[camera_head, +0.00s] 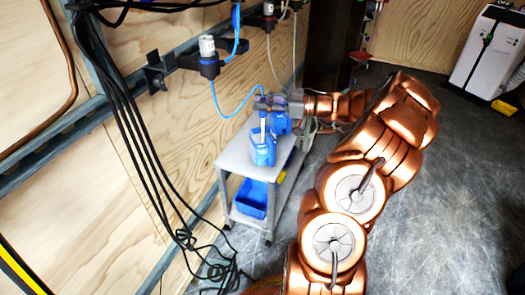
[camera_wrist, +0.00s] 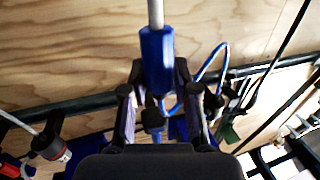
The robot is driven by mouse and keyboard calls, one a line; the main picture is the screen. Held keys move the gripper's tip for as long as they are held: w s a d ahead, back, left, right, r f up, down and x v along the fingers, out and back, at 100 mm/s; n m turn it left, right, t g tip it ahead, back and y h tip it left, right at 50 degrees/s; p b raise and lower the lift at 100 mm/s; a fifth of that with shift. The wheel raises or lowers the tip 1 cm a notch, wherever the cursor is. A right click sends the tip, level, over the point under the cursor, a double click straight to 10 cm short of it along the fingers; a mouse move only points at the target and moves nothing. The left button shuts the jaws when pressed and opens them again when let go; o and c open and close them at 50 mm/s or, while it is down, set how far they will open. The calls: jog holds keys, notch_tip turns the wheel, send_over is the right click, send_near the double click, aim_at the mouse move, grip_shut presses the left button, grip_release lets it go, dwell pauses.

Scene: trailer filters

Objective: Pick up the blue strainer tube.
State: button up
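The blue strainer tube has a blue sleeve with a pale rod, both clear in the wrist view (camera_wrist: 157,60). In the head view its pale rod (camera_head: 263,126) hangs below my gripper, in front of or at the top of a blue container (camera_head: 263,150). I cannot tell how far the rod is inside it. My gripper (camera_head: 272,102) is at the upper end of the tube. In the wrist view its two fingers (camera_wrist: 158,80) stand on either side of the blue sleeve, very close to it. Whether they press on it is not clear.
The container stands on a grey cart (camera_head: 235,155) with a blue bin (camera_head: 251,198) on its lower shelf. A blue hose (camera_head: 229,112) runs from a wall-mounted filter (camera_head: 208,62) towards my gripper. Black cables (camera_head: 140,140) hang at the left.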

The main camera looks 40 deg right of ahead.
grip_shut()
dwell(0.4)
notch_tip(320, 180, up, 18)
jog(key=r+p, duration=0.1)
jog(key=p, duration=0.3)
jog(key=p+v, duration=0.5)
jog(key=v, duration=1.2)
jog(key=shift+d+f+p, duration=0.25)
jog(key=shift+p, duration=0.15)
jog(key=shift+s+d+f, duration=0.1)
jog(key=shift+s+f, duration=0.05)
jog(key=shift+s, duration=0.1)
jog(key=shift+w, duration=0.1)
